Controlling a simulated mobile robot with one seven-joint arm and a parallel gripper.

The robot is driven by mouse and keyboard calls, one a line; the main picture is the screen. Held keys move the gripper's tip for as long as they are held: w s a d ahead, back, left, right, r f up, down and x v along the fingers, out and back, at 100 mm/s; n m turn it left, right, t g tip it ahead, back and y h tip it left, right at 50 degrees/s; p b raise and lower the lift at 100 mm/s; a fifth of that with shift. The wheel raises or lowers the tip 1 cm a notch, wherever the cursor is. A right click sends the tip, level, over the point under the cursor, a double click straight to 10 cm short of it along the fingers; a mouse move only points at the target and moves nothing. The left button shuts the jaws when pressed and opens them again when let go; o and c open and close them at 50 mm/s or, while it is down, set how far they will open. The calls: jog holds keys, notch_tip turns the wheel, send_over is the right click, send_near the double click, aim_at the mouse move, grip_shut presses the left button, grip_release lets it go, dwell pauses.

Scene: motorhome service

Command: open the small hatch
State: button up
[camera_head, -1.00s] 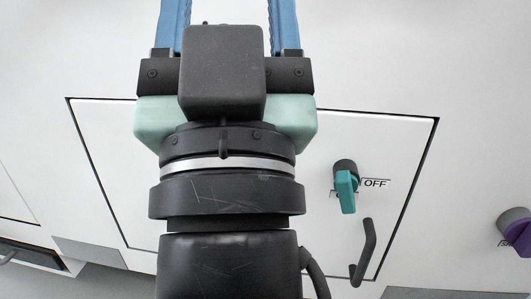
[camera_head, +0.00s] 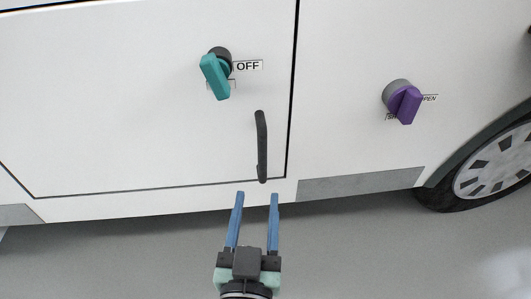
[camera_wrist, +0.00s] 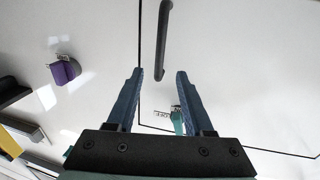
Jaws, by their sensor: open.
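A white hatch panel (camera_head: 110,110), outlined by a dark seam, is in the wall and looks shut. A black bar handle (camera_head: 262,147) stands near its lower right corner. A teal knob (camera_head: 215,75) sits above left of the handle, next to an OFF label. My gripper (camera_head: 256,195) is open and empty, just below the handle in the head view. In the wrist view the handle (camera_wrist: 161,40) lies beyond my gripper (camera_wrist: 159,74), its lower end lined up between the fingertips. I cannot tell the remaining gap. The teal knob (camera_wrist: 177,121) partly shows behind the right finger.
A purple knob (camera_head: 403,102) with partly hidden labels is on the wall right of the hatch. A grey strip (camera_head: 360,184) and a wheel (camera_head: 495,165) are at the lower right. The grey floor (camera_head: 400,255) is clear around my gripper.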

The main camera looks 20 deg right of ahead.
aim_at(262, 156)
jog(key=b+x, duration=0.2)
jog(key=x, duration=1)
grip_shut()
jog(key=shift+r, duration=0.1)
dwell(1.1)
